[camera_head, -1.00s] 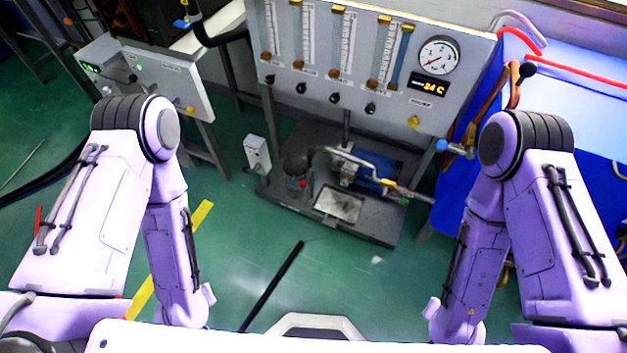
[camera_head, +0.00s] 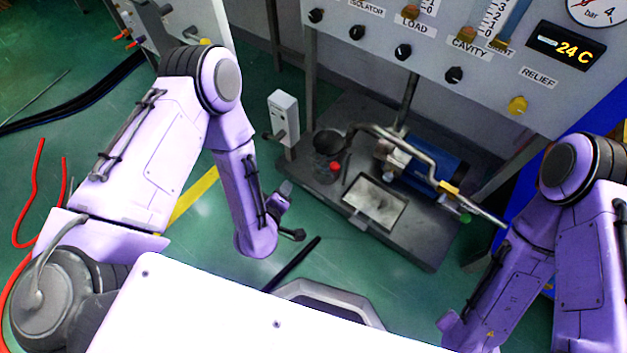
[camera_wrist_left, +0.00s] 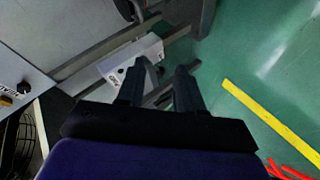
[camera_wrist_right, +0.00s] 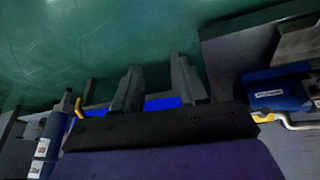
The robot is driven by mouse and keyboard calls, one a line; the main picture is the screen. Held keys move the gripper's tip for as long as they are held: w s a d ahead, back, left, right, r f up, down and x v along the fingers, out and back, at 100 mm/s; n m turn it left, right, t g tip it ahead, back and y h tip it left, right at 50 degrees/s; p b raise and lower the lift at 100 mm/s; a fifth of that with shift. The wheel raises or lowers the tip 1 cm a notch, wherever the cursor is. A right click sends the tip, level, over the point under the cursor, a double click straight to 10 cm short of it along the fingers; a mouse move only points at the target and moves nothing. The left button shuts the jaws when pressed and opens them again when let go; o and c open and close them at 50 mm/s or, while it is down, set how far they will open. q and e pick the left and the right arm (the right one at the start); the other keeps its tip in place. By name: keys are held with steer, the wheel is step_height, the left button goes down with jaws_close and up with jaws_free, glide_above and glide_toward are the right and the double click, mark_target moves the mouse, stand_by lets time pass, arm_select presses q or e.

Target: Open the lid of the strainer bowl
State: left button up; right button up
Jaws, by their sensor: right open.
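The strainer bowl (camera_head: 328,144) appears to be the small dark round vessel at the left of the dark base plate, with a red knob (camera_head: 335,167) beside it. Its lid cannot be made out clearly. My left gripper (camera_head: 290,212) is left of and nearer than the base plate, apart from the bowl. In the left wrist view its fingers (camera_wrist_left: 162,68) are apart with nothing between them. My right gripper (camera_wrist_right: 155,75) is open and empty in the right wrist view; its fingers are not clear in the head view.
A white switch box (camera_head: 284,115) stands on a post left of the bowl. A bent metal pipe (camera_head: 400,137), blue motor (camera_head: 428,165) and metal tray (camera_head: 375,204) sit on the base plate (camera_head: 420,240). A gauge panel (camera_head: 440,60) overhangs behind. Green floor is open in front.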

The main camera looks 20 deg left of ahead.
mark_target(313, 160)
arm_select(q)
steer(key=w+d+f+n+t+b, duration=0.4)
steer(key=w+f+b, duration=0.3)
steer(key=b, duration=0.1)
steer(key=shift+n, duration=0.6)
steer(key=b+x, duration=0.1)
steer(key=x, duration=0.2)
steer(key=b+x, duration=0.2)
steer(key=x, duration=0.2)
steer(key=r+b+x, duration=0.1)
steer(key=x, duration=0.3)
steer(key=shift+w+r, duration=0.15)
arm_select(e)
step_height(313, 160, down, 17)
steer(key=s+n+g+y, duration=0.1)
steer(key=s+n+g, duration=0.1)
steer(key=shift+s+a+r+y, duration=0.2)
steer(key=shift+s+a+y, duration=0.1)
steer(key=shift+s+a, duration=0.1)
arm_select(q)
jaws_close()
